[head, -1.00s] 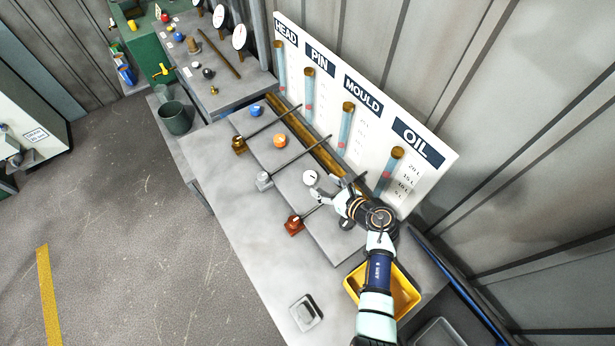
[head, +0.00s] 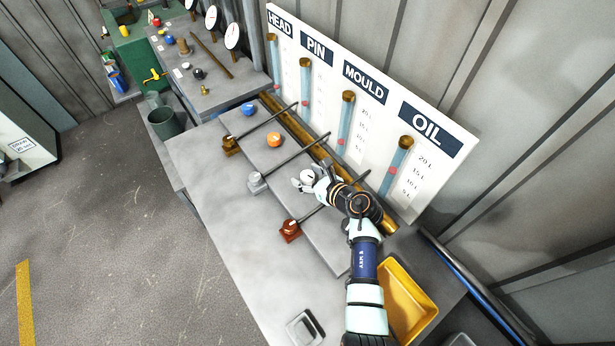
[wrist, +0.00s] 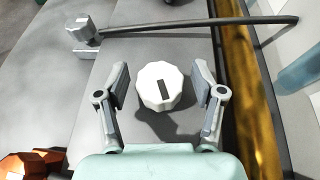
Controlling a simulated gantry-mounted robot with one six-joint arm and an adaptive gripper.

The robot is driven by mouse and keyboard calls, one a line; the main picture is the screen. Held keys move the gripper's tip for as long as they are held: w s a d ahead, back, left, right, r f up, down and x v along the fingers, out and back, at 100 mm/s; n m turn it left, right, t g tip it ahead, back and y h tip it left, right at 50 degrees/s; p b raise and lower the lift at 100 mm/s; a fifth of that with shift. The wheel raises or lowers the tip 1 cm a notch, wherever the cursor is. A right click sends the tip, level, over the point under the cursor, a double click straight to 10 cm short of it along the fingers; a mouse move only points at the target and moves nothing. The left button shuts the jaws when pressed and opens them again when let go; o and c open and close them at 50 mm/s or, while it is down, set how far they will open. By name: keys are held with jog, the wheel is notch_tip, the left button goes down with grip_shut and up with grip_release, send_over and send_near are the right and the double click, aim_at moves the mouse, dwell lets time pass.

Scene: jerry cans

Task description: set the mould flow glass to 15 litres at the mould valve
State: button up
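The mould flow glass (head: 346,118) is an upright clear tube with a brown cap under the MOULD label (head: 365,83). Its red float (head: 340,142) sits low in the tube, by the lower scale marks; the exact litres are too small to read. A white faceted knob (wrist: 160,86), third in the row after blue and orange, seems to be the mould valve; it also shows in the head view (head: 307,176). My gripper (wrist: 160,90) is open, one finger on each side of the knob, with visible gaps.
Blue (head: 248,109) and orange (head: 274,139) knobs sit further up the bench. Long-handled levers with brass (head: 231,145), grey (head: 257,182) and copper (head: 290,230) blocks lie across it. A yellow tray (head: 408,300) is at the lower right. The bench front is mostly clear.

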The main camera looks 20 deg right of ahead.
jog(key=c, duration=1)
jog(key=shift+c, duration=0.2)
jog(key=shift+r+m+h+p, duration=0.15)
jog(key=shift+m+h+p, duration=0.2)
jog(key=shift+p, duration=0.5)
